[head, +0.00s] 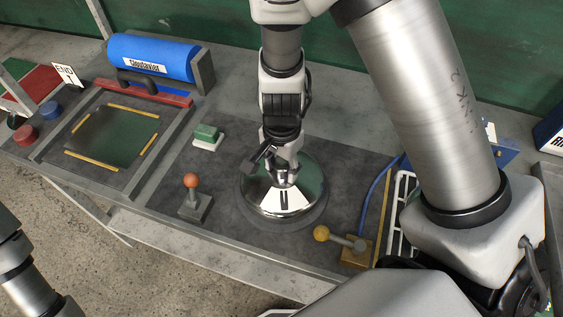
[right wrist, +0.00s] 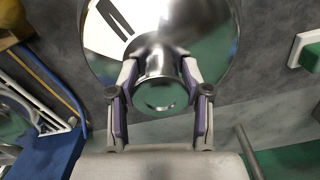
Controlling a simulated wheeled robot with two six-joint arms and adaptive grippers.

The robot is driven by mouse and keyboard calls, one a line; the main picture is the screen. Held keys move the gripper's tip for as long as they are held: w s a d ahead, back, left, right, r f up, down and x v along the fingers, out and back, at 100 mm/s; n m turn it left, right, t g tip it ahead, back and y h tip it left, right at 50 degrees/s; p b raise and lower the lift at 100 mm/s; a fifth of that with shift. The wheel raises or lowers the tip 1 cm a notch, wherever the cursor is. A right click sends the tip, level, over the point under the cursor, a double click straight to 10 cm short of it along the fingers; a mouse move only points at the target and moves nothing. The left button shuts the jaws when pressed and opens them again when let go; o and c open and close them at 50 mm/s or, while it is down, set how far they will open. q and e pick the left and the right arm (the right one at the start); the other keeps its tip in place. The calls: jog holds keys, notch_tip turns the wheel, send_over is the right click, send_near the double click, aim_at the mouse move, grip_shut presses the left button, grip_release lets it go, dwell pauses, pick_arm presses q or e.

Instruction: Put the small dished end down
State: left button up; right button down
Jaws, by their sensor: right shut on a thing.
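The small dished end (head: 283,200) is a shiny metal dome with a short neck on top. It sits on or just above a dark round base on the grey mat, near the middle of the bench; I cannot tell whether it touches. My right gripper (head: 286,172) comes down from above and is shut on its neck. In the right wrist view both fingers (right wrist: 160,88) press on the sides of the neck, and the polished dome (right wrist: 205,30) spreads out beyond it. My left gripper is not in view; only part of my left arm shows at the lower left.
A lever with an orange ball (head: 191,181) stands left of the dome, and a yellow-ball lever (head: 321,233) stands right. A green button (head: 206,133) lies behind left. A framed panel (head: 112,137) and a blue cylinder (head: 152,57) are further left. A white rack (head: 402,205) is at right.

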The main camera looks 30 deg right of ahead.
jog(key=c, duration=0.5)
grip_release()
jog(key=shift+r, duration=0.3)
notch_tip(320, 180, up, 11)
jog(key=shift+s+f+p, duration=0.1)
jog(key=shift+f+p, duration=0.05)
jog(key=shift+p, duration=0.65)
jog(key=shift+r, duration=0.45)
